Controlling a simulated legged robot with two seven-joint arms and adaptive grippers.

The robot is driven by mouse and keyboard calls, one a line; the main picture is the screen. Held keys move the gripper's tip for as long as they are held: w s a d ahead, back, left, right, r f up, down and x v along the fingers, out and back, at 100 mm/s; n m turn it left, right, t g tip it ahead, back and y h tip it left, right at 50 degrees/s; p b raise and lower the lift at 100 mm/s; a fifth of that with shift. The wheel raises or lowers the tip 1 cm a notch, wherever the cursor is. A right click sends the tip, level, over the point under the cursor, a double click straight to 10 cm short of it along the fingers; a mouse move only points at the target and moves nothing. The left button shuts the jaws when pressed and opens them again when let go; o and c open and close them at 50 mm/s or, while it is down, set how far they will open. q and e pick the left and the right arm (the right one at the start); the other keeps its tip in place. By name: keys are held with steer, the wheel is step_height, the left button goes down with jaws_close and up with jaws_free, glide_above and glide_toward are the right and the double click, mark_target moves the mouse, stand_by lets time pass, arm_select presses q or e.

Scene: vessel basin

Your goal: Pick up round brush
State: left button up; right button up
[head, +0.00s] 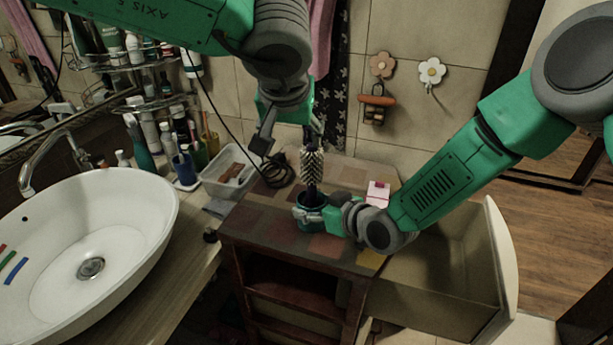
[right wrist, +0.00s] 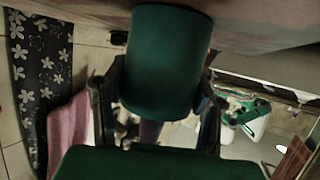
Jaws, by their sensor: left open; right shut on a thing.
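I cannot tell whether a finger touches the handle.
The cabinet top (head: 262,232) also bears a pink box (head: 377,193) and a coiled black cable (head: 277,172). A drawer (head: 430,287) stands open at the right. A white basin (head: 80,240), a clear tray (head: 228,172) and crowded bottle shelves stand at the left.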

mark_target(307, 163)
arm_select(q)
steer(key=d+f+g, duration=0.1)
steer(key=f, duration=0.1)
steer(key=w+d+f+g, duration=0.1)
steer(key=d+f, duration=0.1)
steer(key=shift+d+h, duration=0.1)
steer(key=shift+h, duration=0.2)
steer(key=shift+w+a+f, duration=0.35)
steer(key=shift+a+f, duration=0.05)
steer(key=shift+f, duration=0.05)
steer(key=x, duration=0.4)
steer(key=shift+w+a, duration=0.1)
steer(key=shift+w, duration=0.35)
steer(key=shift+w+d+f, duration=0.1)
steer(key=shift+d+f, duration=0.1)
steer(key=shift+d, duration=0.3)
steer(key=c, duration=1)
steer(key=shift+a, duration=0.2)
steer(key=shift+c, duration=1.3)
steer(key=shift+a, duration=0.3)
